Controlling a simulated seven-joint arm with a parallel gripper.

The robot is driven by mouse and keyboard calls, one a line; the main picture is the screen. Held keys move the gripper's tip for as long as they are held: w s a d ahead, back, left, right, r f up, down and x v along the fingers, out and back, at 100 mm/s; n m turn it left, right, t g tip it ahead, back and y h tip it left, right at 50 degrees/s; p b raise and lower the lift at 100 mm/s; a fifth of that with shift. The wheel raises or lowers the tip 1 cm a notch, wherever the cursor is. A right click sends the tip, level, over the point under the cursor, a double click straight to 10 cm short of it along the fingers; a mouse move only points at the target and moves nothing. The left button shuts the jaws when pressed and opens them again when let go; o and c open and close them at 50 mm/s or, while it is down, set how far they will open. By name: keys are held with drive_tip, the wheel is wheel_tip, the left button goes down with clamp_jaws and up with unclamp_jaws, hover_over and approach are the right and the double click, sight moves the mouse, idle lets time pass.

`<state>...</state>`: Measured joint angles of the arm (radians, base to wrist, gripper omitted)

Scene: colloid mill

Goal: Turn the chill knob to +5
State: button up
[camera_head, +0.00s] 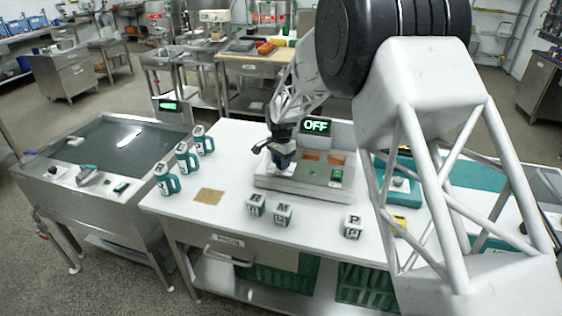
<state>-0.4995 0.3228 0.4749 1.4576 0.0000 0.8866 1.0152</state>
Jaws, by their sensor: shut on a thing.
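A low steel unit (266,181) stands on the white table, with a black display (316,126) behind it reading OFF in green. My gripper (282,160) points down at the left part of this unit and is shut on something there. I take it to be the chill knob, but the jaws and wrist hide it, so its shape, pointer and scale marks cannot be read. A small green mark (312,172) and a dark panel with green (336,175) show on the unit's front, right of the gripper. Brownish patches (323,156) lie on its top.
Several white-and-teal mugs (166,179) stand at the table's left, near a tan mat (209,196). Lettered white cubes (283,214) stand along the front. My arm hides part of the right side. A steel basin unit (124,147) stands left.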

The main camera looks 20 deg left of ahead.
drive_tip(key=shift+m, duration=1.6)
drive_tip(key=o, duration=0.9)
drive_tip(key=shift+r, duration=0.15)
drive_tip(key=shift+r, duration=3.8)
drive_tip(key=shift+d+r, duration=0.1)
